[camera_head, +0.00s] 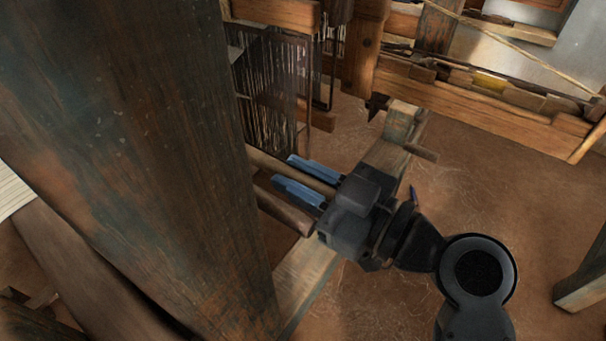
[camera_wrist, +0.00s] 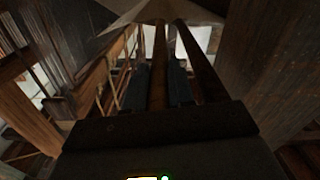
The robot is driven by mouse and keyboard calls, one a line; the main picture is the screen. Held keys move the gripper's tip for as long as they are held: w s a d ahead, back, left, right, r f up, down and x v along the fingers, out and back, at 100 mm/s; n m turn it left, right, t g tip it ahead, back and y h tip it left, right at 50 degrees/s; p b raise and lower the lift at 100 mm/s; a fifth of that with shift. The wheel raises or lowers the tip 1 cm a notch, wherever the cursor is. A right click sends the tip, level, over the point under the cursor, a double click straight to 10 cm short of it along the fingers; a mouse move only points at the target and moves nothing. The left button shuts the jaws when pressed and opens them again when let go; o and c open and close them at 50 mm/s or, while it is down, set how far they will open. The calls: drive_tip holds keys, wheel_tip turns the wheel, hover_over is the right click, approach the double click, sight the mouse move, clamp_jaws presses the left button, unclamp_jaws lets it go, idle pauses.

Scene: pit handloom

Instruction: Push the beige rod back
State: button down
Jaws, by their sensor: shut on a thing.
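The beige rod (camera_head: 265,161) runs out from behind the large dark post toward my gripper (camera_head: 284,171). My gripper's two blue fingers lie one on each side of it, shut on it, and point left along it toward the loom. In the wrist view the rod (camera_wrist: 159,45) passes between the two dark fingers (camera_wrist: 158,75). The rod's far end is hidden behind the post in the head view. Its near end is hidden by my gripper.
A darker, thicker rod (camera_head: 284,209) lies beside the fingers; it also shows in the wrist view (camera_wrist: 200,60). The large wooden post (camera_head: 130,130) blocks the left. Hanging heddle cords (camera_head: 270,85) stand beyond. A low wooden beam (camera_head: 310,272) runs beneath. Open floor (camera_head: 500,190) lies right.

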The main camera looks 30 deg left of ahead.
drive_tip(key=c, duration=1)
unclamp_jaws()
drive_tip(key=shift+s, duration=0.3)
drive_tip(key=shift+o, duration=0.2)
drive_tip(key=shift+w, duration=0.1)
